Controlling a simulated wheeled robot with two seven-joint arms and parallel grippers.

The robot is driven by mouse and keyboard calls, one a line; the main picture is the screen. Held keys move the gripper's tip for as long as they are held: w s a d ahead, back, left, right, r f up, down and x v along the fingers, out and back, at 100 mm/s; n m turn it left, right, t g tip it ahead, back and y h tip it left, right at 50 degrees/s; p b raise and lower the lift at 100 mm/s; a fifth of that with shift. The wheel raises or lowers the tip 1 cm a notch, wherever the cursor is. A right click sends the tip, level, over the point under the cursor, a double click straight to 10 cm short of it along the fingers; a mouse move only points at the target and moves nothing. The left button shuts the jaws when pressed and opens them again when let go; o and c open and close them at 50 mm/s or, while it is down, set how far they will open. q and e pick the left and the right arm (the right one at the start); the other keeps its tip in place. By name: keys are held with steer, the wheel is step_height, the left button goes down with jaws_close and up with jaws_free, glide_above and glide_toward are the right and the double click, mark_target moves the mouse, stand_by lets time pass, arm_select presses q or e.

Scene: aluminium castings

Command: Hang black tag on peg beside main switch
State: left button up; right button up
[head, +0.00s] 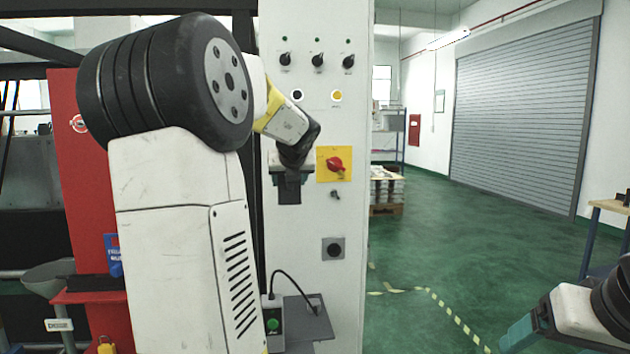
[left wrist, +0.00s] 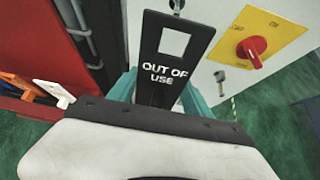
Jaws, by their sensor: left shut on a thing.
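The black tag (left wrist: 165,85), lettered "OUT OF USE" with a white square above the words, stands between the teal fingers of my left gripper (left wrist: 158,98). My left gripper (head: 287,180) is shut on the tag (head: 289,192), in front of the pale panel and left of the main switch. The main switch (head: 336,165) is a red knob on a yellow plate; it also shows in the left wrist view (left wrist: 252,50). A small metal peg-like part (left wrist: 176,5) shows at the tag's top edge; whether they touch is unclear. My right gripper (head: 517,334) is low at right, its opening unclear.
A key-like metal part (head: 335,194) sits below the switch plate. Three black knobs (head: 317,60) are higher on the panel, and a round black fitting (head: 333,249) is lower. A red cabinet (head: 85,200) stands at left. Green floor (head: 430,260) is open at right.

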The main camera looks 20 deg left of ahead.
arm_select(q)
steer(key=w+a+f, duration=0.1)
steer(key=w+a, duration=0.2)
steer(key=w, duration=0.3)
steer(key=shift+a+f, duration=0.25)
steer(key=shift+a, duration=0.05)
stand_by(0.5)
stand_by(0.5)
steer(key=o, duration=1.4)
steer(key=shift+o, duration=0.2)
steer(key=v, duration=0.7)
steer(key=shift+s+d+r, duration=0.2)
steer(key=shift+s+r, duration=0.05)
